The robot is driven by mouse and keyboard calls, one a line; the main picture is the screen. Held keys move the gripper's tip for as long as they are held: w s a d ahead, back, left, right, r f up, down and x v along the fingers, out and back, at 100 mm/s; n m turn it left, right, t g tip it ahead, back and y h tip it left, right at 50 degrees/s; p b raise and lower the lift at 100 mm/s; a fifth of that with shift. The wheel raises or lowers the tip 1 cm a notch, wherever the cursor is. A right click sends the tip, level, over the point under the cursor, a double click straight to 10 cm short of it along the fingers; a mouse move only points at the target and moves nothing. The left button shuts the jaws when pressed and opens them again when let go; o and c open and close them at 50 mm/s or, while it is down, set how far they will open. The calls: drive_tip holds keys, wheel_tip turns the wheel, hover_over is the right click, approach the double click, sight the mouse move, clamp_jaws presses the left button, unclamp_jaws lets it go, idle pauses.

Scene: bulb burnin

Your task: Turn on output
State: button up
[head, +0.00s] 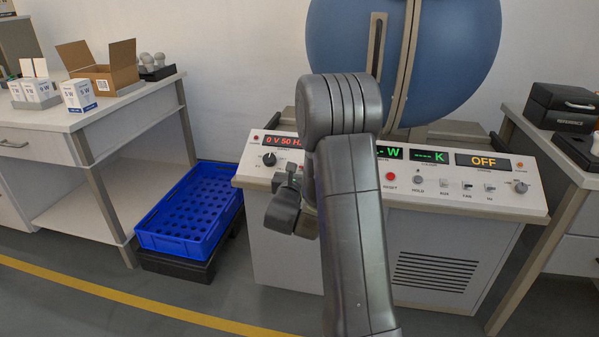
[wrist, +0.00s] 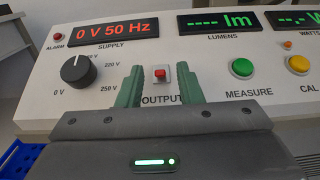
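The output switch (wrist: 160,73) is a small red-topped switch on a pale plate, above the partly covered OUTPUT label. My gripper (head: 284,188) is in front of the left part of the console panel (head: 455,203). In the wrist view its two green fingers are apart, one on each side of the switch, with nothing held. I cannot tell whether they touch the panel. The supply display (wrist: 117,31) reads 0 V 50 Hz. The supply knob (wrist: 78,70) is left of the fingers. In the head view my arm hides the switch.
The green MEASURE button (wrist: 242,68) and yellow CAL button (wrist: 298,64) are right of the fingers. An OFF display (head: 482,161) is at the panel's right. A blue sphere (head: 455,50) stands behind. A blue crate (head: 190,215) sits at the left.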

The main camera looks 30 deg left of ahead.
clamp_jaws()
drive_tip(key=shift+r, duration=0.1)
